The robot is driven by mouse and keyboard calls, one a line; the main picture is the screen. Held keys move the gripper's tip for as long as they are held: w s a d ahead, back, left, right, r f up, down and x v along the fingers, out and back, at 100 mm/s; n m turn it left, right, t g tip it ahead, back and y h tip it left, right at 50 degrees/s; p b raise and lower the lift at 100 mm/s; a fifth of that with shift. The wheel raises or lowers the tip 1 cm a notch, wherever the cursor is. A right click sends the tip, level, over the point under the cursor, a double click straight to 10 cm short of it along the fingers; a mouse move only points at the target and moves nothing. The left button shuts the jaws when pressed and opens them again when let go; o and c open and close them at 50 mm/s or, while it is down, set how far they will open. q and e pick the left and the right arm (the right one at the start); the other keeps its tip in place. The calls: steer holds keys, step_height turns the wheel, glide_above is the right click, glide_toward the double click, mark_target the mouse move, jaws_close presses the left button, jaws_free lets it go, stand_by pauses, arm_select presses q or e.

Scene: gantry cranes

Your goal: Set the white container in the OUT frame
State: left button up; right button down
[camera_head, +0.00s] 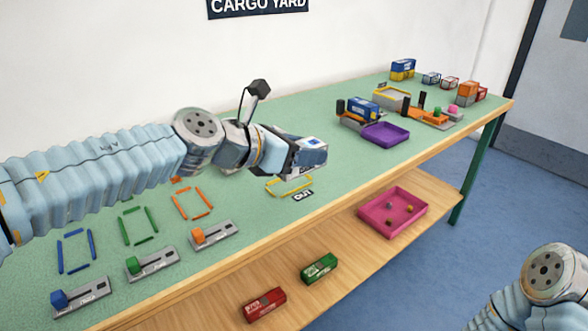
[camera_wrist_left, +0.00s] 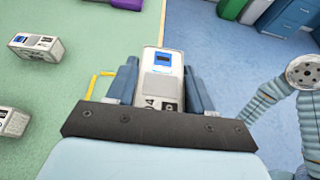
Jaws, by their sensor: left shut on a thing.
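The white container (camera_head: 317,146), with a blue patch on top, is held in my left gripper (camera_head: 304,151), which is shut on it. In the left wrist view the white container (camera_wrist_left: 162,62) sits between the two blue-grey fingers. The OUT frame (camera_head: 290,187) is a yellow outline on the green table top, with an OUT label (camera_head: 302,195) by its near side. The container is above and slightly right of the frame in the head view. In the wrist view part of the yellow frame (camera_wrist_left: 92,86) shows left of the fingers. My right gripper is out of view.
Two other white containers (camera_wrist_left: 36,46) (camera_wrist_left: 12,122) lie on the table in the wrist view. Blue, green and orange outlines with slider blocks (camera_head: 213,235) are at the front left. A purple tray (camera_head: 386,143) stands farther right. A lower shelf holds a pink tray (camera_head: 370,220).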

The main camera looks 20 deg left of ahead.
arm_select(q)
steer(key=w+a+f, duration=0.3)
steer(key=w+f, duration=0.1)
steer(key=w, duration=0.3)
steer(key=b, duration=0.1)
glide_above(291, 183)
steer(key=f, duration=0.4)
steer(key=shift+s+d, duration=0.2)
steer(key=shift+s, duration=0.15)
steer(key=f, duration=0.1)
steer(key=f+b, duration=0.1)
steer(key=f, duration=0.1)
steer(key=shift+w+a+f+b, duration=0.15)
steer(key=shift+w+f+b, duration=0.2)
steer(key=shift+b, duration=0.05)
steer(key=shift+f, duration=0.1)
steer(key=shift+f, duration=0.25)
steer(key=o, duration=1.1)
steer(key=shift+r, duration=0.1)
